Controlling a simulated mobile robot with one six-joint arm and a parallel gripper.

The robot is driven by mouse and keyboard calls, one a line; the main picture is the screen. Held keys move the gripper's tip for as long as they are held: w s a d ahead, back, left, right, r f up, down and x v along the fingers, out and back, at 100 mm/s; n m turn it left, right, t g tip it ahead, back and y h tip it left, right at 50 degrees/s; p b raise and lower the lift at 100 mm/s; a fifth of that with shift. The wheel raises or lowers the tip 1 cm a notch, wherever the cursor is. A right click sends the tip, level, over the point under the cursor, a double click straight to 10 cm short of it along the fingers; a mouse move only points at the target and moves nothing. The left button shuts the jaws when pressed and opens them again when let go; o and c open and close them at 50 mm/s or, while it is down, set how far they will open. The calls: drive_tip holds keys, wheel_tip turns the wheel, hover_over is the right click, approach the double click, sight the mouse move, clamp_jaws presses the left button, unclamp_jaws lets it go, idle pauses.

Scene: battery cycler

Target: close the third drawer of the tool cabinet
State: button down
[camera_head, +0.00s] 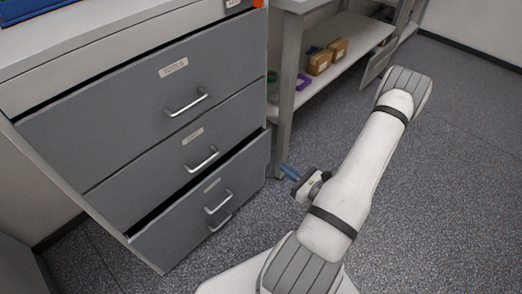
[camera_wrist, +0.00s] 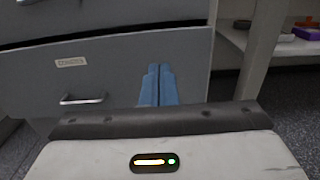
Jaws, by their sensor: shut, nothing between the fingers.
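The grey tool cabinet (camera_head: 140,99) stands at the left with several drawers one above another. The third grey drawer (camera_head: 185,221) is pulled out a little, with a dark gap along its top edge. Its label and silver handle (camera_head: 218,202) face me. In the wrist view a labelled grey drawer front (camera_wrist: 115,75) with a silver handle (camera_wrist: 82,100) and a dark gap above fills the middle. My gripper (camera_head: 286,169) is shut and empty, right of the cabinet in the head view. Its blue fingers (camera_wrist: 157,71) point at the drawer front, right of the handle; I cannot tell whether they touch.
Another silver handle (camera_head: 221,222) shows just below the third drawer's handle. A workbench (camera_head: 284,100) with a lower shelf holding small brown boxes (camera_head: 320,62) and a purple item (camera_head: 302,82) stands to the cabinet's right. The speckled floor (camera_head: 450,200) at the right is clear.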

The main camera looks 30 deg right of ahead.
sight(253, 146)
drive_tip(key=b+x, duration=0.3)
drive_tip(key=x, duration=0.9)
drive_tip(key=shift+w+a, duration=0.15)
drive_tip(key=shift+w, duration=0.1)
